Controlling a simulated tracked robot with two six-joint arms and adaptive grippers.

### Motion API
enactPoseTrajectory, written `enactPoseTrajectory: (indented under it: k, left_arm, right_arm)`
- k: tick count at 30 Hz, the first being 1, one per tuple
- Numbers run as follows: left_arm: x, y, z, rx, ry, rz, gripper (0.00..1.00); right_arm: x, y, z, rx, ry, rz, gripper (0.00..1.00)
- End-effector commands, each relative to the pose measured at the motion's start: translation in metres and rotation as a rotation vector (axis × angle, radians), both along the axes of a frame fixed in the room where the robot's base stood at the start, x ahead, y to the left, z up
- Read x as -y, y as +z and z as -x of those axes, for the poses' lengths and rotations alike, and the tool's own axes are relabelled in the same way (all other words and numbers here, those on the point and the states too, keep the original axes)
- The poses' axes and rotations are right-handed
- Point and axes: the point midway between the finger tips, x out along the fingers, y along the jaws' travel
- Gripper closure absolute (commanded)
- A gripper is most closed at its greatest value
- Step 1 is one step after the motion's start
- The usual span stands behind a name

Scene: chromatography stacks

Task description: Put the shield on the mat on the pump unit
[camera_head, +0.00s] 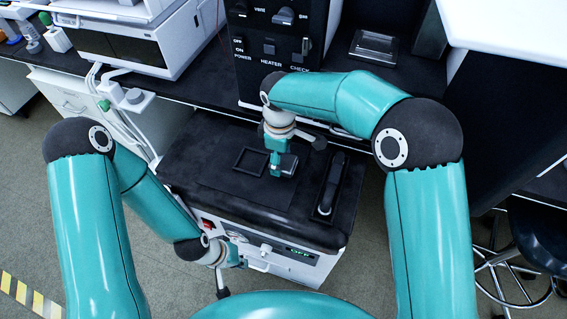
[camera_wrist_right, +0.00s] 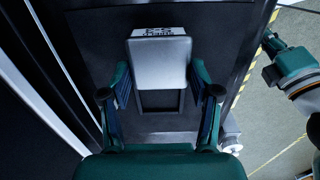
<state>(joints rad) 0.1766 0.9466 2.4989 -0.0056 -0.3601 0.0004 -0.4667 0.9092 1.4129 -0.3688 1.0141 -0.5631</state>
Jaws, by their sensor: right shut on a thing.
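My right gripper (camera_head: 283,168) is over the black top of the pump unit (camera_head: 218,215). In the right wrist view its two fingers (camera_wrist_right: 160,88) are shut on the sides of a light grey block with a printed label, which I take for the shield (camera_wrist_right: 160,62). A dark mat (camera_head: 225,182) lies on the pump unit, with a thin black square frame (camera_head: 236,163) on it, left of the right gripper. I cannot tell whether the shield touches the mat. My left gripper (camera_head: 222,280) is low in front of the pump unit; its jaws are unclear.
A black tray with a dark handled item (camera_head: 331,183) lies on the pump unit, right of the mat. A control panel (camera_head: 275,45) stands behind on the bench. White instruments (camera_head: 140,40) stand at the back left. A stool (camera_head: 500,270) is at the right.

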Motion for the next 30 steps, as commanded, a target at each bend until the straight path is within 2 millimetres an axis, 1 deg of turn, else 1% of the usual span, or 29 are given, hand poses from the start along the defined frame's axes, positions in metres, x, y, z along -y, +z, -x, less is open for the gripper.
enactPoseTrajectory:
  k: [1, 3, 6, 16, 17, 21, 30]
  left_arm:
    - [0.000, -0.001, 0.000, 0.000, 0.000, 0.000, 1.00]
    - [0.000, -0.001, 0.000, 0.000, 0.000, 0.000, 1.00]
    - [0.000, -0.001, 0.000, 0.000, 0.000, 0.000, 1.00]
    - [0.000, -0.003, 0.000, 0.000, 0.000, 0.000, 1.00]
    - [0.000, -0.003, 0.000, 0.000, 0.000, 0.000, 1.00]
    - [0.000, -0.002, 0.000, 0.000, 0.000, 0.000, 1.00]
    - [0.000, -0.002, 0.000, 0.000, 0.000, 0.000, 1.00]
  right_arm:
    - [0.000, -0.009, 0.000, -0.003, 0.000, 0.001, 0.82]
    - [0.000, -0.019, 0.000, -0.003, 0.001, 0.002, 0.82]
    - [0.000, -0.028, 0.000, -0.001, 0.001, 0.001, 0.82]
    - [-0.001, -0.031, 0.000, 0.000, 0.001, 0.000, 0.82]
    - [0.000, -0.032, 0.000, 0.000, 0.002, 0.000, 0.36]
    - [0.000, -0.031, 0.000, 0.000, 0.002, 0.000, 0.13]
    - [0.000, -0.030, 0.000, 0.000, 0.002, 0.000, 0.13]
